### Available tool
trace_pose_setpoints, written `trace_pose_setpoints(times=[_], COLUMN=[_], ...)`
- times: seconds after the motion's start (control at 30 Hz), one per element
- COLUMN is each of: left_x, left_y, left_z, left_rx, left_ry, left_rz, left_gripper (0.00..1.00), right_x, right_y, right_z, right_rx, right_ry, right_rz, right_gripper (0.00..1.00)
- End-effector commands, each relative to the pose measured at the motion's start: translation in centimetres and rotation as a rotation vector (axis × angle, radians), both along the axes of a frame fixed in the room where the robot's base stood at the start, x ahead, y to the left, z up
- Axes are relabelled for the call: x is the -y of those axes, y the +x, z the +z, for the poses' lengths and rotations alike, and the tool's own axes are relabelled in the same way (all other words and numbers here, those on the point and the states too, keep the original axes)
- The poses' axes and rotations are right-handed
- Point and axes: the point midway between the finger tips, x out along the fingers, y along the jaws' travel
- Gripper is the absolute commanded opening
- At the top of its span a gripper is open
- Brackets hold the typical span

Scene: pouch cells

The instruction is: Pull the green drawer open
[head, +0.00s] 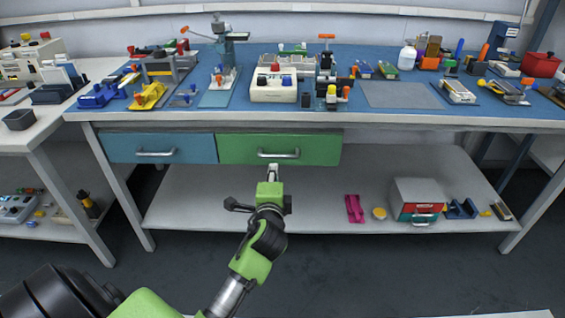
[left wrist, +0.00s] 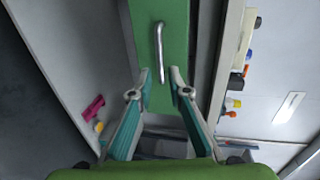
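The green drawer (head: 235,149) sits shut, as far as I can see, under the blue worktop, with a silver bar handle (head: 279,154) on its front. My left gripper (head: 273,168) is just in front of and below the handle in the head view. In the left wrist view the drawer front (left wrist: 177,38) fills the middle, and the handle (left wrist: 158,48) lies just ahead of my left gripper (left wrist: 161,78). Its two fingers are apart with nothing between them. The handle is in line with the gap. My right gripper is not in view.
A blue drawer (head: 180,149) with its own handle adjoins on the left. The worktop (head: 400,95) above carries many tools and fixtures. The lower shelf (head: 320,200) holds a magenta part (head: 354,208) and a small drawer box (head: 418,195). Floor in front is clear.

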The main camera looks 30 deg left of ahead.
Motion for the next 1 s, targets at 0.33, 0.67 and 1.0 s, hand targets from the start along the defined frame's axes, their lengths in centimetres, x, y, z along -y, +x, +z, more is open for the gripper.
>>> trace_pose_setpoints(times=[0.33,0.67,1.0], left_x=[-3.8,-6.0,-6.2], left_y=[6.2,9.9,10.3], left_z=[-1.6,-2.6,-2.6], left_rx=[0.002,0.001,0.001], left_ry=[-0.002,-0.003,-0.004], left_rz=[0.001,-0.001,-0.002], left_gripper=[0.17,0.17,0.17], right_x=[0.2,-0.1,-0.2], right_y=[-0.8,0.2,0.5], right_z=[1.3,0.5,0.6], right_rx=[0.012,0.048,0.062], right_ry=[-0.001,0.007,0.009], right_rz=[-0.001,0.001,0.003], right_gripper=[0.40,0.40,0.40])
